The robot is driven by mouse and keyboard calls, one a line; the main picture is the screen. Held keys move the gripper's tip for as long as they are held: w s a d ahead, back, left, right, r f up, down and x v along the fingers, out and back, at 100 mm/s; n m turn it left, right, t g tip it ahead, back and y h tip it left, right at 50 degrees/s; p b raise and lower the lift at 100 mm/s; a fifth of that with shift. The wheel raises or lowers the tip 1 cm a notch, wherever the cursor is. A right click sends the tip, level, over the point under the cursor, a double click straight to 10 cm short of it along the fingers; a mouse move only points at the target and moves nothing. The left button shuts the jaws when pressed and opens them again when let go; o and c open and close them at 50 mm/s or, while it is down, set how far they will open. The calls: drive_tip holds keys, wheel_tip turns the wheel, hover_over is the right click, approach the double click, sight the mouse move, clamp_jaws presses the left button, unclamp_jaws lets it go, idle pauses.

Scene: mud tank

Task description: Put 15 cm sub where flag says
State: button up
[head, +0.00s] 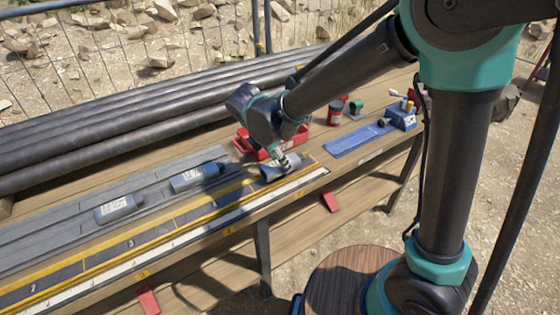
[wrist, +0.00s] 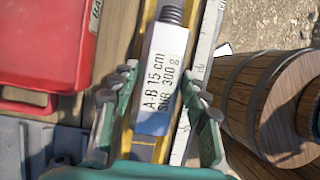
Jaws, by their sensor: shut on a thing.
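My gripper (head: 283,163) is over the right end of the long measuring strip (head: 133,243) on the bench. It is shut on a grey sub, whose label reads "A-B 15 cm SUB 300 g" in the wrist view (wrist: 164,78). The sub has a dark threaded end and lies between the two green fingers. Whether it touches the strip I cannot tell. Two other grey-blue subs, one near (head: 198,177) and one farther left (head: 118,208), lie on the grey rack. Red tags (head: 331,201) show along the bench front; no writing on them is readable.
A red tray (head: 243,139) stands just behind my gripper. A blue board (head: 357,139) and a blue vise-like device (head: 401,118) are to the right, with a dark red can (head: 335,113) behind. Long black pipes (head: 110,122) line the back. The strip's left part is clear.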

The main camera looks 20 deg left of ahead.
drive_tip(key=shift+f, duration=0.5)
drive_tip(key=o, duration=1.8)
drive_tip(key=shift+r, duration=3.55)
